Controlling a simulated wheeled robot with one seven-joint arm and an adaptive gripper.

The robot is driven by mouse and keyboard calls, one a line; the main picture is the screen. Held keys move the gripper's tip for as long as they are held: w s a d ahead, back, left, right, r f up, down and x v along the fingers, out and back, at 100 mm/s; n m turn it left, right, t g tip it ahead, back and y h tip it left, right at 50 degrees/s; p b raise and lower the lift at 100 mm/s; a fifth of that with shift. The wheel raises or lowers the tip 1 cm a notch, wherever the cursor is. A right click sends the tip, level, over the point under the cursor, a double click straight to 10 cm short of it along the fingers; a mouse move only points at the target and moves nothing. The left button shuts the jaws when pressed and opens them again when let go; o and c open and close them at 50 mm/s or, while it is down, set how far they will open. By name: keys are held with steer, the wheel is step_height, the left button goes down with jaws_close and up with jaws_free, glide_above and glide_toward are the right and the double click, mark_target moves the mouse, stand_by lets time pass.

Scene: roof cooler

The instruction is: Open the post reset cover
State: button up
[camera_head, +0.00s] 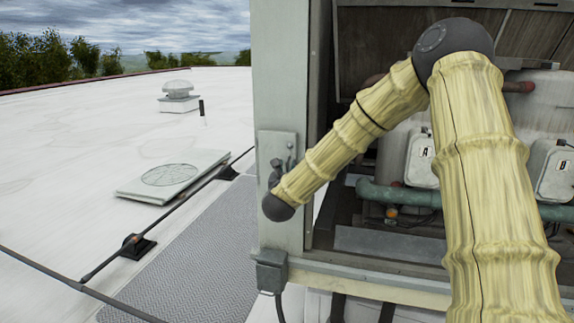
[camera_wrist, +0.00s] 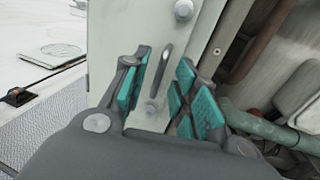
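A small grey plate (camera_head: 272,141), which looks like the post reset cover, is on the cooler's corner post (camera_head: 279,60). My gripper (camera_wrist: 163,76) is open in front of the post, its teal pads apart. In the head view my gripper (camera_head: 276,176) is small and dark, and my arm hides part of the plate's right side. The plate seems flat against the post.
Right of the post is the open cooler bay with green pipe (camera_head: 402,197) and white boxes marked A (camera_head: 422,158) and B (camera_head: 553,170). A grey junction box (camera_head: 271,270) is below. Left is open white roof with a hatch (camera_head: 172,174) and a low rail (camera_head: 185,205).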

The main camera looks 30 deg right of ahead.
steer(key=shift+w+d, duration=0.3)
steer(key=shift+w, duration=0.1)
jaws_close()
steer(key=shift+a+f+b, duration=0.2)
steer(key=shift+b, duration=0.4)
